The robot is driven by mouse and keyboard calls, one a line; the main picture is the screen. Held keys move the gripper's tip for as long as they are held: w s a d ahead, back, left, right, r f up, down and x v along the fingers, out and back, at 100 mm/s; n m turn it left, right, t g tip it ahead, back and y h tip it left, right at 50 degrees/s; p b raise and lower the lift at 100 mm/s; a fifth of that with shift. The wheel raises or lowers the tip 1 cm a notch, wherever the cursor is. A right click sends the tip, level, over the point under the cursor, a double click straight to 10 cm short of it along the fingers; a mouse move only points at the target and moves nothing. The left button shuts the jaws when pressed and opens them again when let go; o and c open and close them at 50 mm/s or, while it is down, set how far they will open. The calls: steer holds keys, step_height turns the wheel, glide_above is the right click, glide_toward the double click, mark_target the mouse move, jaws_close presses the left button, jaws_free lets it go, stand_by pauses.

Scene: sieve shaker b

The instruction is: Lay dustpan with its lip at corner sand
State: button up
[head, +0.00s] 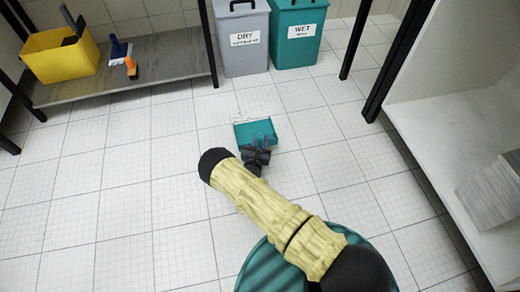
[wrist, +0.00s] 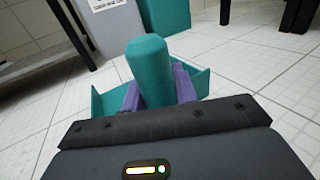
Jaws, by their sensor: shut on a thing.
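A teal dustpan (head: 255,132) is low over or on the tiled floor in the middle of the head view, its wide pan pointing away from me. My gripper (head: 260,143) is shut on its handle. In the wrist view the teal handle (wrist: 149,72) stands between the purple fingers of my gripper (wrist: 157,88), with the pan sides (wrist: 106,100) behind. A faint scatter of sand (head: 262,108) lies on the tiles just beyond the pan's lip in the head view. I cannot tell whether the lip touches the floor.
A grey DRY bin (head: 242,55) and a teal WET bin (head: 297,52) stand beyond the sand. A low shelf (head: 165,72) at left holds a yellow tub (head: 60,58) and brushes. A white bench (head: 455,120) stands at right. Open floor lies around the dustpan.

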steer(key=shift+f, duration=0.25)
steer(key=shift+f+b, duration=1.4)
steer(key=shift+f, duration=0.45)
steer(key=shift+f, duration=0.2)
steer(key=o, duration=1.1)
steer(key=shift+c, duration=0.2)
